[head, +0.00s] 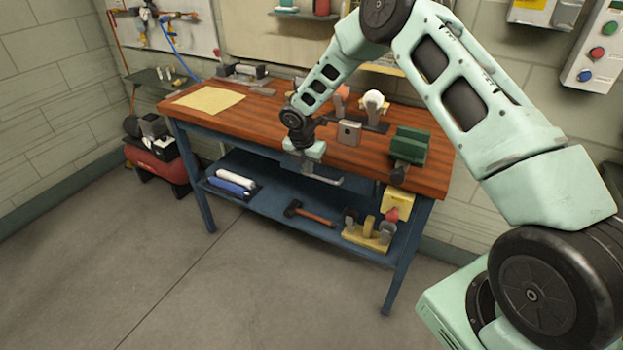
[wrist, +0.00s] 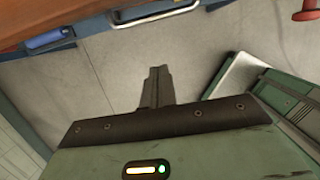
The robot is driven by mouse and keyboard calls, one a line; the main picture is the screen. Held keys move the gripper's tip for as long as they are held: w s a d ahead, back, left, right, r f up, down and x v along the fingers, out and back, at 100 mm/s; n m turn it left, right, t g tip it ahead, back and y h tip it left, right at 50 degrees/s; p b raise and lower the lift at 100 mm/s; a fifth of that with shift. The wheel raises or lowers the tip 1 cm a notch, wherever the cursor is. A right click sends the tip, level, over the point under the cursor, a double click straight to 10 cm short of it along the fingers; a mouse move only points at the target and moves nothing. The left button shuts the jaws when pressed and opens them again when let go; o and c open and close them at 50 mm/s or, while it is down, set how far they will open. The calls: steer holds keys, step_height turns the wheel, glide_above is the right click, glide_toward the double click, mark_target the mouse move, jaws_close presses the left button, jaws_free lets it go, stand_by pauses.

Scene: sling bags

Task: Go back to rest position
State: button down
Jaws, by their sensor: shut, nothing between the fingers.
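My gripper (head: 304,160) hangs in front of the workbench's front edge in the head view, pointing down, with my mint-green arm reaching in from the right. In the wrist view the fingers of my gripper (wrist: 156,75) are together, with nothing between them, over bare grey floor. The workbench (head: 270,124) has a reddish wooden top and a blue frame. The fingertips are hard to make out in the head view.
A pale bent bar (head: 322,179) shows just below my gripper; a shiny handle (wrist: 155,14) shows in the wrist view. The lower shelf holds a hammer (head: 308,214) and a yellow tool (head: 366,236). A green block (head: 409,145) stands on the bench. Floor in front is clear.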

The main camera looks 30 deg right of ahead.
steer(key=s+a+r+m+y, duration=0.2)
steer(key=s+a+r+m, duration=0.6)
steer(key=s+a+r, duration=1.1)
steer(key=s+r+m+g, duration=0.1)
steer(key=s+m, duration=0.8)
steer(key=s, duration=1.4)
steer(key=shift+s+d+r+y, duration=0.15)
steer(key=shift+s+r+y, duration=0.2)
steer(key=shift+r, duration=0.55)
